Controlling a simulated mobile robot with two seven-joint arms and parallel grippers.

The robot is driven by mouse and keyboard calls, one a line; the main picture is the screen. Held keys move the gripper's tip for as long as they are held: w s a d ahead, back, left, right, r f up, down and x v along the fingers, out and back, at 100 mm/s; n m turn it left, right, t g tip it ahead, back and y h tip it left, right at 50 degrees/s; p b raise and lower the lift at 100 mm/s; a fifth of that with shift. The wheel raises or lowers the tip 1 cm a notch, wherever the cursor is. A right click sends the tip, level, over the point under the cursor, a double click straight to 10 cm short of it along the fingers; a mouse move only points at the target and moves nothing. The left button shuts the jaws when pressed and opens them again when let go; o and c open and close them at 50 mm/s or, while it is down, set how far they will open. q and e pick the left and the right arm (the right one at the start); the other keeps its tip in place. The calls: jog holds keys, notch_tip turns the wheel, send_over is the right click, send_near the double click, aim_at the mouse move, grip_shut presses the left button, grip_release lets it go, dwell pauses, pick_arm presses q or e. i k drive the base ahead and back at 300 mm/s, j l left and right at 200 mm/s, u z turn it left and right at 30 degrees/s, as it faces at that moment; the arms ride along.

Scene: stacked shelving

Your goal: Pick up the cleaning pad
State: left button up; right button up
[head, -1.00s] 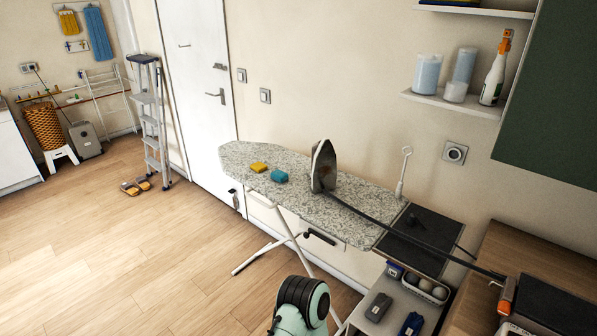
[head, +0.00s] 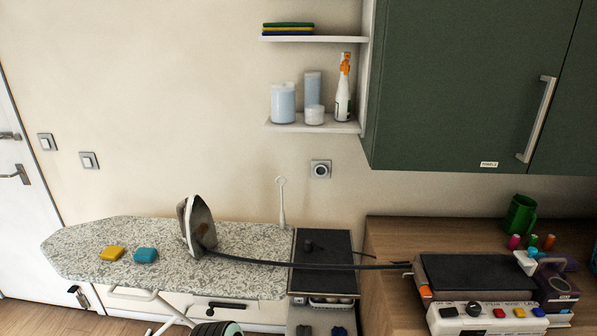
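A flat stack of thin green, yellow and blue pads (head: 288,28) lies on the upper wall shelf (head: 330,39) in the head view. A small yellow block (head: 112,253) and a small blue block (head: 145,255) lie side by side, apart, on the speckled ironing board (head: 75,240). I cannot tell for certain which of these is the cleaning pad. Neither of my grippers is in view. Only a rounded part of my own arm shows at the bottom edge.
An iron (head: 197,226) stands upright on the board, its cord running right. The lower shelf (head: 300,125) holds blue-white containers and a spray bottle (head: 343,95). A green cabinet (head: 450,80) borders the shelves on the right. A wooden counter (head: 390,240) holds devices and a green mug (head: 520,214).

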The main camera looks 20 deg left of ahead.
aim_at(147, 255)
jog(key=j, duration=0.45)
jog(key=k+j+z, duration=0.15)
jog(key=j, duration=0.3)
jog(key=k+j, duration=0.1)
jog(key=j, duration=0.3)
jog(key=k+j+z, duration=0.1)
jog(key=j, duration=0.35)
jog(key=k+j+z, duration=0.1)
jog(key=j, duration=0.35)
